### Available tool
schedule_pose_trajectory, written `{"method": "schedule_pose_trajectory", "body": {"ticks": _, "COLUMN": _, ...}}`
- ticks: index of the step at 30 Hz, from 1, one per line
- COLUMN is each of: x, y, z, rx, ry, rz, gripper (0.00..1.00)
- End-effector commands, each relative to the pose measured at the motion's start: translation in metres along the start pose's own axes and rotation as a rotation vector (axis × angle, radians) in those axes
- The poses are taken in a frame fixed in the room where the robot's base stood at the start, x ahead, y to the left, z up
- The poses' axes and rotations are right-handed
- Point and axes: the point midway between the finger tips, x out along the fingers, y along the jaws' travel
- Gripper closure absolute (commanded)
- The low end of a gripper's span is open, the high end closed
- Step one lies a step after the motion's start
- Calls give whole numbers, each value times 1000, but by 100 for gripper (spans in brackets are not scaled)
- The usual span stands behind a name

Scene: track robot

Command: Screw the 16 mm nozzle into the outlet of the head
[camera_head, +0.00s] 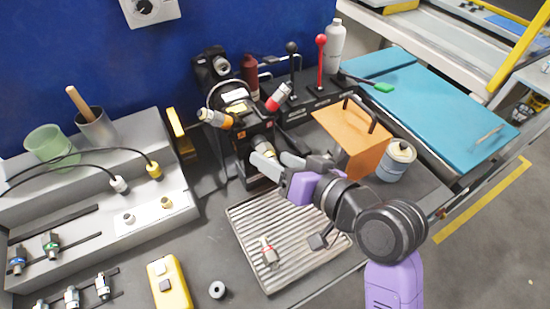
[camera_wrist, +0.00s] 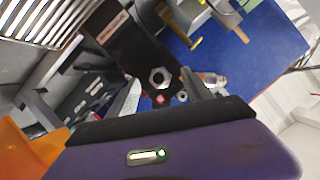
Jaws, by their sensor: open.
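The black head (camera_head: 258,137) stands at the back centre, with orange- and red-banded fittings on its sides. My gripper (camera_head: 272,160) is at the front of the head, below those fittings. In the wrist view its two fingers (camera_wrist: 163,94) are spread apart, with nothing clasped between them. A silver hex ring with a dark hole (camera_wrist: 160,77) shows beyond the fingertips on the black body. I cannot tell if it is the bare outlet or a nozzle seated in it. A small red-banded metal fitting (camera_head: 269,252) stands on the ribbed tray. I cannot read any nozzle size.
The ribbed tray (camera_head: 242,222) lies below my gripper. A grey stepped rack (camera_head: 75,205) with several fittings is at left. A yellow device (camera_head: 168,282) and a grey ring (camera_head: 217,289) lie in front. An orange box (camera_head: 350,135) and a canister (camera_head: 397,160) stand close right.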

Motion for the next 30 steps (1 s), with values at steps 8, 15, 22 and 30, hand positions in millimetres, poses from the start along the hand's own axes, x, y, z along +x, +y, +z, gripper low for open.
{"method": "schedule_pose_trajectory", "body": {"ticks": 8, "x": -44, "y": 1, "z": 1, "rx": 0, "ry": 3, "rz": 2, "gripper": 41}}
{"method": "schedule_pose_trajectory", "body": {"ticks": 15, "x": -69, "y": 0, "z": 0, "rx": 0, "ry": 2, "rz": 0, "gripper": 41}}
{"method": "schedule_pose_trajectory", "body": {"ticks": 22, "x": -72, "y": 0, "z": 0, "rx": 0, "ry": 1, "rz": 0, "gripper": 41}}
{"method": "schedule_pose_trajectory", "body": {"ticks": 30, "x": -71, "y": 0, "z": 0, "rx": 0, "ry": 1, "rz": 0, "gripper": 41}}
